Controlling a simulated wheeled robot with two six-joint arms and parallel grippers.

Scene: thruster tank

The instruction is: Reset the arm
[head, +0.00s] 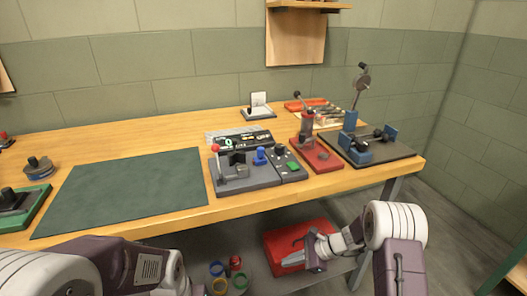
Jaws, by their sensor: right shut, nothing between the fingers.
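My right arm comes in from the lower right, bent at its white-banded joint. My right gripper (292,257) points left, below the front edge of the workbench. It is shut with nothing in it, and in the picture it overlaps a red tray (283,237) on the lower shelf. I cannot tell how far above the tray it is. My left arm crosses the lower left corner, in front of the bench. Its gripper is outside the picture.
The wooden workbench (120,147) carries a dark green mat (125,190), a grey control box with a red-knobbed lever (245,174), a red-based lever press (318,157) and a black-plated fixture with blue blocks (395,152). Several coloured rings (239,280) lie low near my left arm. The mat is bare.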

